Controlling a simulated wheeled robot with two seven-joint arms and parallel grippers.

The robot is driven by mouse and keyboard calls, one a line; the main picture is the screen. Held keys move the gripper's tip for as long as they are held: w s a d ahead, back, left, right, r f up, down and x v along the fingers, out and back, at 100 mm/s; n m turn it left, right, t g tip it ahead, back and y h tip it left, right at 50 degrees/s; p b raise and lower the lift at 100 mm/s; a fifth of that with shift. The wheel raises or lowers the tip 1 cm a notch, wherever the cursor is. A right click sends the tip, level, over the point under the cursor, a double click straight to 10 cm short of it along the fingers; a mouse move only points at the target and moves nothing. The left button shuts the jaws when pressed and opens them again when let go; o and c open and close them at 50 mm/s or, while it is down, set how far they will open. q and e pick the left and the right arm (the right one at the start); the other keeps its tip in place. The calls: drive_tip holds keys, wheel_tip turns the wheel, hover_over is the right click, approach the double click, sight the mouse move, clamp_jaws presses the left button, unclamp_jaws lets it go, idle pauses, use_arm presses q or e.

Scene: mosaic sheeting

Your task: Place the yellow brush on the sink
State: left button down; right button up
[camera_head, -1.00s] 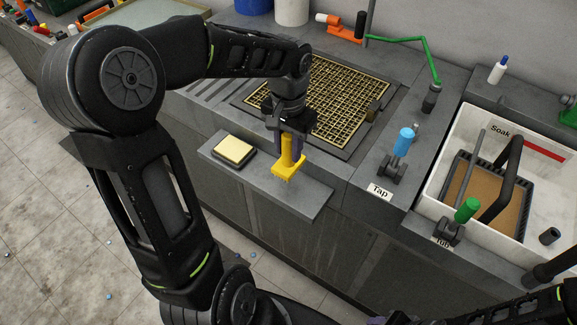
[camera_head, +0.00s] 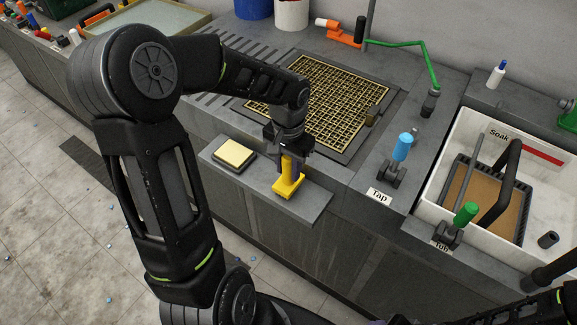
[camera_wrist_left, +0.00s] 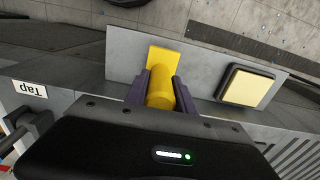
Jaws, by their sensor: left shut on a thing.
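The yellow brush (camera_head: 289,184) has an upright handle and a flat, wide yellow base. My left gripper (camera_head: 290,160) is shut on its handle. The brush is at the grey front ledge (camera_head: 225,180), right of the sponge; its base looks to be at the ledge surface, but contact is hard to tell. In the left wrist view the brush (camera_wrist_left: 163,65) is between the two dark fingers of my left gripper (camera_wrist_left: 162,88). The sink with a gold grid (camera_head: 330,95) is behind the ledge. Only a sliver of what may be my right gripper shows at the bottom edge.
A pale yellow sponge in a dark tray (camera_head: 234,154) lies left on the ledge. A blue-handled tap valve (camera_head: 402,147) stands right of the sink. A white soak tub (camera_head: 535,150) with a green-handled valve (camera_head: 466,214) is further right. The ledge's right end is clear.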

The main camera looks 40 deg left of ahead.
use_arm(q)
drive_tip(key=shift+f, duration=0.2)
drive_tip(key=c, duration=1.1)
unclamp_jaws()
drive_tip(key=shift+o, duration=0.2)
drive_tip(key=shift+r, duration=0.15)
wheel_tip(320, 180, up, 12)
drive_tip(key=shift+r+b, duration=0.1)
drive_tip(key=shift+b, duration=0.25)
